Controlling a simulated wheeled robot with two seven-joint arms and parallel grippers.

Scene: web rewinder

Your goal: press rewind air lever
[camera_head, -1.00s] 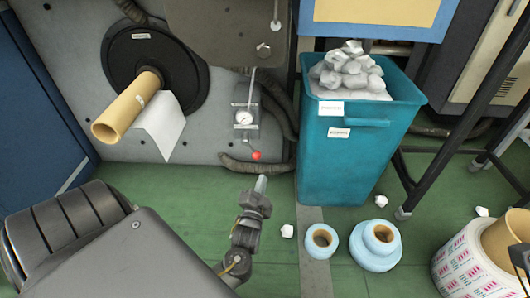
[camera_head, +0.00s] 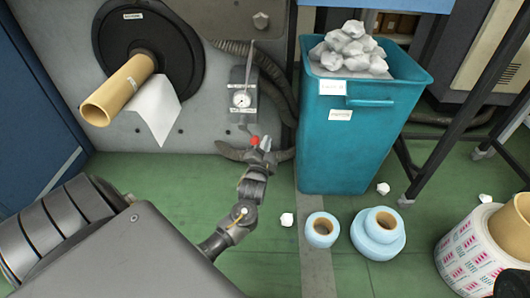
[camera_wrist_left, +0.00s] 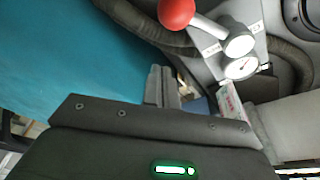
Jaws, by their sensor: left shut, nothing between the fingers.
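The rewind air lever has a red ball knob (camera_head: 254,141) on the machine's grey panel, below a round pressure gauge (camera_head: 241,99). In the left wrist view the red knob (camera_wrist_left: 176,13) sits on a pale rod at the top, with the gauge (camera_wrist_left: 241,67) to its lower right. My left gripper (camera_head: 266,143) is shut and empty, its tips just right of the knob in the head view; I cannot tell whether they touch it. In the wrist view the fingertips (camera_wrist_left: 162,72) are below the knob with a visible gap. My right gripper is not in view.
A teal bin (camera_head: 345,135) of crumpled white waste stands just right of the lever. A cardboard core (camera_head: 118,90) sticks out from a black disc at the left. A dark hose (camera_head: 270,75) runs behind the gauge. Blue-rimmed rolls (camera_head: 378,234) and scraps lie on the green floor.

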